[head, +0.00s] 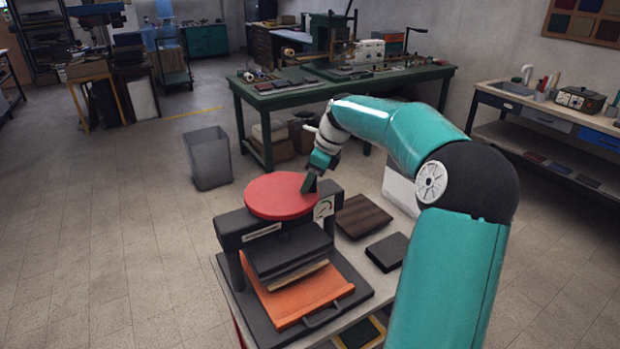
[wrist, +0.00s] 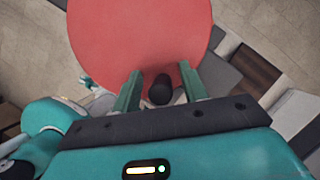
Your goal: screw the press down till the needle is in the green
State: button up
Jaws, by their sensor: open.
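The press (head: 240,224) is a dark frame with a round red wheel (head: 282,194) on top. In the wrist view the red wheel (wrist: 140,40) fills the upper middle, with a black knob (wrist: 160,90) near its rim. My gripper (head: 312,183) is at the wheel's right edge. In the wrist view my gripper (wrist: 160,85) is open, its two green fingers on either side of the knob with gaps. A small dial (head: 324,207) is on the press's right side; its needle is too small to read. Under the dark platen (head: 288,250) lie a pale layer and an orange board (head: 300,296).
A brown block (head: 363,216) and a dark block (head: 388,251) lie on the bench right of the press. A grey bin (head: 208,158) stands on the floor behind. A green workbench (head: 340,85) is farther back. Open floor lies to the left.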

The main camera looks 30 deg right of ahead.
grip_shut()
jog(key=shift+a, duration=0.1)
